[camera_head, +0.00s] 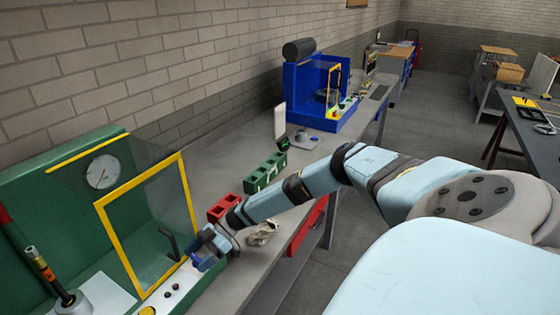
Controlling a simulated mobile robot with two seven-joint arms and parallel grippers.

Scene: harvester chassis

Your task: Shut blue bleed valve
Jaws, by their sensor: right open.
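A green bench machine (40,185) fills the left side, with a round white gauge (103,171) and a yellow-framed clear guard (112,232). My right arm reaches left across the bench. My right gripper (203,258) is open at the machine's right front edge, beside the guard's lower right corner. A small darker blue patch shows at the fingers; I cannot tell whether it is the blue bleed valve or part of the gripper. The valve is not clearly seen elsewhere. A black lever (171,243) stands behind the guard, left of the gripper. My left gripper is not in view.
A red block (223,206), a green block (265,172) and a crumpled cloth (262,234) lie on the grey bench close to my right arm. A blue machine (310,95) stands farther back. A rod with a black base (68,296) stands at lower left. Floor right of the bench is clear.

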